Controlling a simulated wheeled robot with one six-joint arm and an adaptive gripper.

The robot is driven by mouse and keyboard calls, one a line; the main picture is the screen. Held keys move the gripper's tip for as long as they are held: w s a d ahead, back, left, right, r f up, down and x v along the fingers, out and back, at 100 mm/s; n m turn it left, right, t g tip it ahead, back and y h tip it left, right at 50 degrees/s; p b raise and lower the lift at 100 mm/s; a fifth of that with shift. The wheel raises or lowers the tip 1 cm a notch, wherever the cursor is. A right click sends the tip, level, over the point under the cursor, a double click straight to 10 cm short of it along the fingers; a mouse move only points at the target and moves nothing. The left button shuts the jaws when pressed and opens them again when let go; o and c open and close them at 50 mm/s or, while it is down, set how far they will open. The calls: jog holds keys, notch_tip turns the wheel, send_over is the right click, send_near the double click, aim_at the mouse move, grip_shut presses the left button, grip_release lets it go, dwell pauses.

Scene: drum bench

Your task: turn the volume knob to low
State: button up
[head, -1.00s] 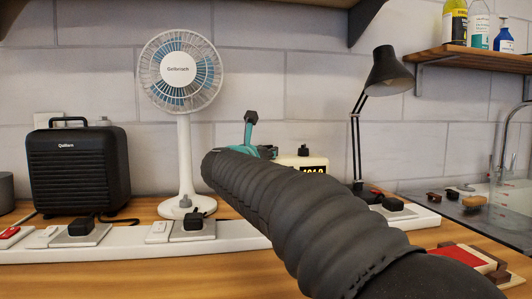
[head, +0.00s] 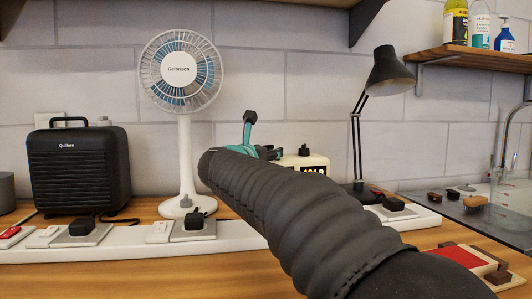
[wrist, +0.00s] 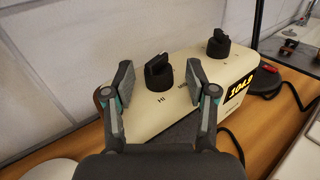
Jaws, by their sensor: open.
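A cream radio (wrist: 178,112) with a lit number display stands on the bench, and part of it shows in the head view (head: 318,160) behind my arm. In the wrist view a black knob (wrist: 158,74) is on its top, with "HI" printed near its base and another, partly hidden label to the right. The knob's pointer ridge is tilted. A second black knob (wrist: 218,44) sits farther along the top. My gripper (wrist: 160,82) is open, with one finger on each side of the nearer knob and visible gaps. In the head view my arm hides most of the gripper.
A white fan (head: 184,150) and a black heater-like box (head: 78,170) stand left of the radio. A black desk lamp (head: 388,72) stands to its right. A white strip with switches and plugs (head: 125,247) runs along the bench front.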

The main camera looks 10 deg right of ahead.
jog(key=v, duration=1.2)
jog(key=shift+s, duration=0.1)
